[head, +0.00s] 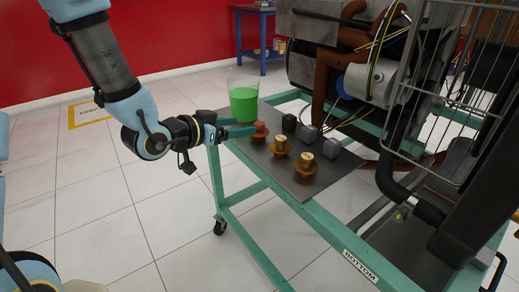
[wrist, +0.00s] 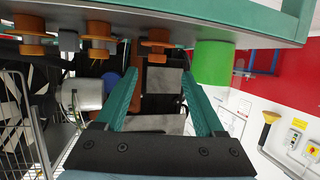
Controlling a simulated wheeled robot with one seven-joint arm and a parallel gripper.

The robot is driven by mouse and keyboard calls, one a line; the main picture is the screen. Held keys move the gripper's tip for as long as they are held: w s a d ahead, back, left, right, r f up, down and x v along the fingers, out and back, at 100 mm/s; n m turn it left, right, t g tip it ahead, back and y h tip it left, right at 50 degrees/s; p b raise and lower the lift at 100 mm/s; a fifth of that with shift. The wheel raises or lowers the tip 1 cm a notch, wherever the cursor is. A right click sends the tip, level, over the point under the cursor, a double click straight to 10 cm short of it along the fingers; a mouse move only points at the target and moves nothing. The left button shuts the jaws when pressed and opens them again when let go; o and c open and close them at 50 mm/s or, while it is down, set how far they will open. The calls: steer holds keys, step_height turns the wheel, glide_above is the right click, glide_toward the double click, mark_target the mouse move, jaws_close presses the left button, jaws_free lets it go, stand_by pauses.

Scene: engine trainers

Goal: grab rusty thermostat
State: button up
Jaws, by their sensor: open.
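The rusty thermostat (head: 260,131) is a small, wholly brown-orange flanged piece standing on the dark tray of the cart, nearest the green beaker. It also shows in the wrist view (wrist: 155,47), upside down, in line with the gap between the fingers. My gripper (head: 250,129) is open, with its teal fingers reaching level over the tray edge and its tips right by the rusty thermostat. In the wrist view the gripper (wrist: 158,76) holds nothing. Whether the fingers touch the thermostat, I cannot tell. Two similar thermostats with brass-coloured centres, a middle one (head: 280,147) and a front one (head: 306,165), stand beside it.
A clear beaker of green liquid (head: 243,104) stands close behind my fingers. Several dark and grey blocks, one a grey block (head: 309,134), sit behind the thermostats. The teal cart frame (head: 300,222) borders the tray (head: 335,178). An engine and wire cage stand to the right.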

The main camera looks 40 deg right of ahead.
mark_target(263, 123)
steer(key=x, duration=0.5)
steer(key=shift+s+d, duration=0.25)
steer(key=shift+d, duration=0.05)
steer(key=shift+b+x, duration=0.5)
steer(key=shift+x, duration=2.3)
jaws_close()
